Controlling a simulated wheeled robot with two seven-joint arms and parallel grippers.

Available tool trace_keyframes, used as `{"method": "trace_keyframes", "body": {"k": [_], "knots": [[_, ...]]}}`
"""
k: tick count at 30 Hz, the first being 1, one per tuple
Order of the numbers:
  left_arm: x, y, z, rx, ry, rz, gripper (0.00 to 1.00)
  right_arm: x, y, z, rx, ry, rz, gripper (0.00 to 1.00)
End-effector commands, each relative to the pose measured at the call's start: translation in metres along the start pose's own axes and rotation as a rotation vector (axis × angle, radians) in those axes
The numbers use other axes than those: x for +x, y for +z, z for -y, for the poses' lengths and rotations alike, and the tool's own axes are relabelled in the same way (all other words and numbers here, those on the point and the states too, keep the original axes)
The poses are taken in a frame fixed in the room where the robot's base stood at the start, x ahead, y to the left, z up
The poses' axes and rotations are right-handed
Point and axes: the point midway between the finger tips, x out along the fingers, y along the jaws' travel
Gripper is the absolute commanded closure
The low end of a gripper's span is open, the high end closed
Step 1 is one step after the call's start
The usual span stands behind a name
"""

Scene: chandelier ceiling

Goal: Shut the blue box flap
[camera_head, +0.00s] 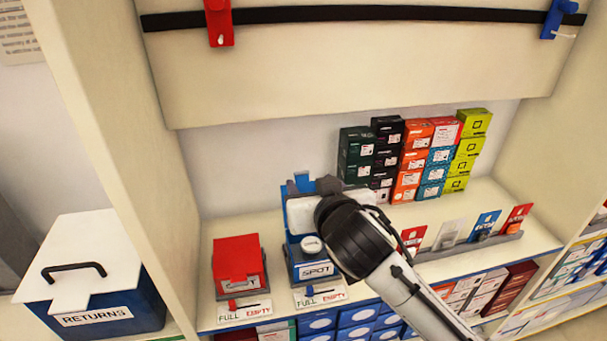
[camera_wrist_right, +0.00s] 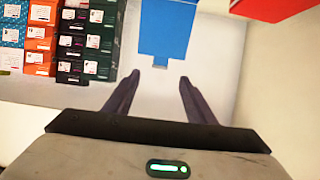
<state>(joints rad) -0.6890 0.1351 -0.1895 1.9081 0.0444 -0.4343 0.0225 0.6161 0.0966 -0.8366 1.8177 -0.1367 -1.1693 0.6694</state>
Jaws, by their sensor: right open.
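The blue box (camera_head: 312,268), labelled SPOT, stands on the shelf just right of a red box. Its blue flap (camera_head: 303,181) stands raised at the back, and a white round object shows in the open top. In the right wrist view the flap (camera_wrist_right: 167,32) hangs down from the top edge with a small tab at its end. My right gripper (camera_head: 308,185) is open at the flap, with my wrist hiding much of it. In the wrist view the open fingers (camera_wrist_right: 158,88) are on either side below the tab, with nothing between them. My left gripper is out of view.
The red box (camera_head: 238,258) is closed, close beside the blue box. Stacked small cartons (camera_head: 408,160) stand at the back right, and card holders (camera_head: 447,234) line the shelf front. A RETURNS bin (camera_head: 95,285) stands at the left, beyond the upright panel.

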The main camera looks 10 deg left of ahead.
Motion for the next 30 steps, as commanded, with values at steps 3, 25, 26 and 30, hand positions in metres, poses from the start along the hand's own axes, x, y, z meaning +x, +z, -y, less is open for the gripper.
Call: {"method": "trace_keyframes", "body": {"k": [3,25,26,30], "knots": [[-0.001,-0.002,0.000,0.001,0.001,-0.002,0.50,0.022,-0.001,-0.001,-0.002,0.002,0.001,0.50],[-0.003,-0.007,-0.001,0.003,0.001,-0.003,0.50,0.083,0.000,0.000,0.000,0.000,0.000,0.50],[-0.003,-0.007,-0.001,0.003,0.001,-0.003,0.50,0.083,0.000,0.000,0.000,0.000,0.000,0.50],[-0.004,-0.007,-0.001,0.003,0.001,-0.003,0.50,0.083,0.000,0.000,0.000,0.000,0.000,0.61]]}}
